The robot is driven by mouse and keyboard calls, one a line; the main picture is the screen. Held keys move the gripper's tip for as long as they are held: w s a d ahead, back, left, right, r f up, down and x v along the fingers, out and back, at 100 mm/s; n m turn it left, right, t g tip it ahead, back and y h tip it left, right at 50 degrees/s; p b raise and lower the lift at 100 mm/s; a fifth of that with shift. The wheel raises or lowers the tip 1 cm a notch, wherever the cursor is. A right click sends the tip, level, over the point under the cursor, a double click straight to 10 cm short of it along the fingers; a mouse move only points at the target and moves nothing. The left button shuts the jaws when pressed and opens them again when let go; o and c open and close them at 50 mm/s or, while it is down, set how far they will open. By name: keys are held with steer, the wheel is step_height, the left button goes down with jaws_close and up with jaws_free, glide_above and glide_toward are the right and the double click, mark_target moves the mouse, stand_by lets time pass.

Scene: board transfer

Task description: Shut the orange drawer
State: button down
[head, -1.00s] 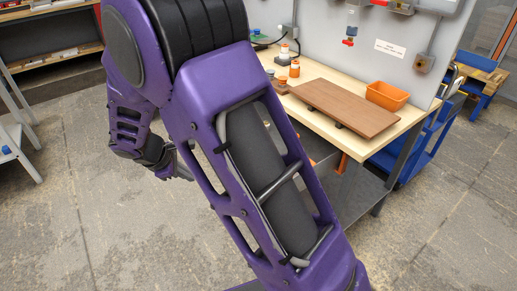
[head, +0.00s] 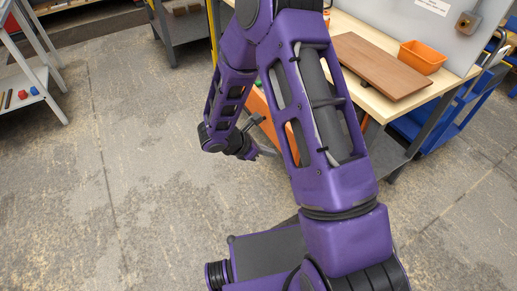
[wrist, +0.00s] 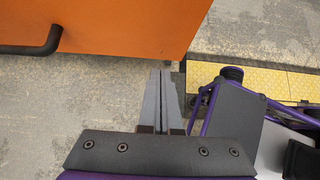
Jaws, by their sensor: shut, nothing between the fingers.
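The orange drawer (head: 257,103) shows in the head view under the workbench, partly hidden behind my arm. In the wrist view its orange front (wrist: 130,22) fills the upper left, with a dark bar handle (wrist: 40,48) at the left. My gripper (head: 270,151) is low beside the drawer in the head view. In the wrist view my gripper (wrist: 160,73) is shut and empty, its fingertips close to the panel's lower right edge in the picture. I cannot tell whether they touch it. How far the drawer stands out is hidden by my arm.
The workbench (head: 357,98) carries a brown board (head: 380,65) and an orange bin (head: 422,57). A blue cart (head: 430,125) stands right of the bench. A grey shelf rack (head: 30,90) stands at the far left. The floor at left is clear.

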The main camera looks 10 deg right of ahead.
steer(key=shift+w+d, duration=0.2)
steer(key=shift+d, duration=0.45)
steer(key=shift+w+d, duration=0.25)
steer(key=shift+d, duration=0.45)
steer(key=shift+w+d, duration=0.2)
steer(key=shift+d, duration=0.45)
steer(key=shift+d, duration=0.15)
